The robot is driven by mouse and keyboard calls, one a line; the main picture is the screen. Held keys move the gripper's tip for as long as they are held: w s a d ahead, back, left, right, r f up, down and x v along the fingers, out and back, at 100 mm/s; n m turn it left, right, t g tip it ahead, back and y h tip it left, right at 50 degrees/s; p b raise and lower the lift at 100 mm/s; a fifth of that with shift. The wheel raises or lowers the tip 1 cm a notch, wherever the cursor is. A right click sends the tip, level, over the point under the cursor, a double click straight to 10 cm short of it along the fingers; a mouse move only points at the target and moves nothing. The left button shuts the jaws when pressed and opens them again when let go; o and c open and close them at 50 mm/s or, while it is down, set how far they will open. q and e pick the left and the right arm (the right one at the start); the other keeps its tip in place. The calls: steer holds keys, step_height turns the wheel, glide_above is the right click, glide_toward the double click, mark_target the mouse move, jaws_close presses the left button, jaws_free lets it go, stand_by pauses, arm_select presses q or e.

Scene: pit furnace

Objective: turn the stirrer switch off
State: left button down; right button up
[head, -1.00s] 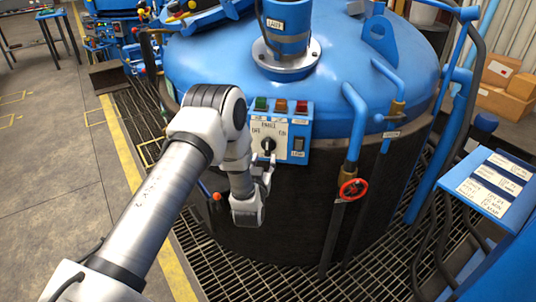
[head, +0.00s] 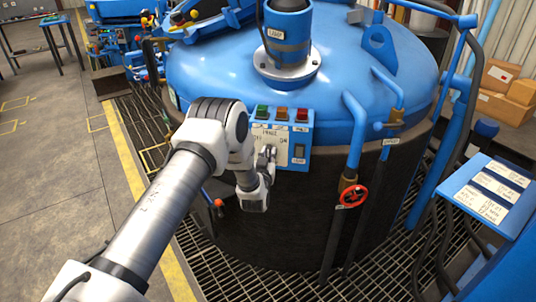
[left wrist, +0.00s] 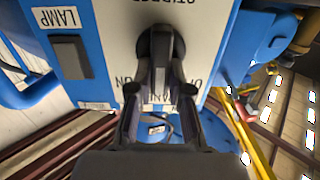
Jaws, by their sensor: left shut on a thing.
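The stirrer switch is a black knob (left wrist: 160,45) with a narrow grip bar, on the white face of the blue control panel (head: 307,122). In the left wrist view, ON lettering is left of the knob and OFF lettering right of it, both upside down and partly hidden. My left gripper (left wrist: 160,88) is shut on the knob's bar, one finger on each side. In the head view, the left gripper (head: 268,155) is at the panel and covers most of the knob. The bar runs up and down in the wrist view; its exact setting is hard to tell.
A dark lamp switch (left wrist: 72,57) is beside the knob. Green, orange and red lights (head: 281,113) top the panel. A red valve wheel (head: 353,196) and blue pipes are right of it, on the blue-lidded vessel (head: 210,65). An orange-tipped lever (head: 219,203) is lower left.

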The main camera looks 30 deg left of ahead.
arm_select(q)
steer(key=shift+s+a+f+n+b, duration=0.1)
steer(key=shift+a+n+b, duration=0.05)
steer(key=shift+n+b, duration=1.35)
steer(key=shift+s+a+f+n+b, duration=0.1)
steer(key=shift+a+n+b, duration=0.1)
steer(key=shift+n+b, duration=1.25)
steer(key=shift+a+f+n+b, duration=0.1)
steer(key=shift+a+n+b, duration=0.05)
steer(key=shift+n+b, duration=1.3)
steer(key=c, duration=1.1)
jaws_free()
steer(key=v, duration=1.2)
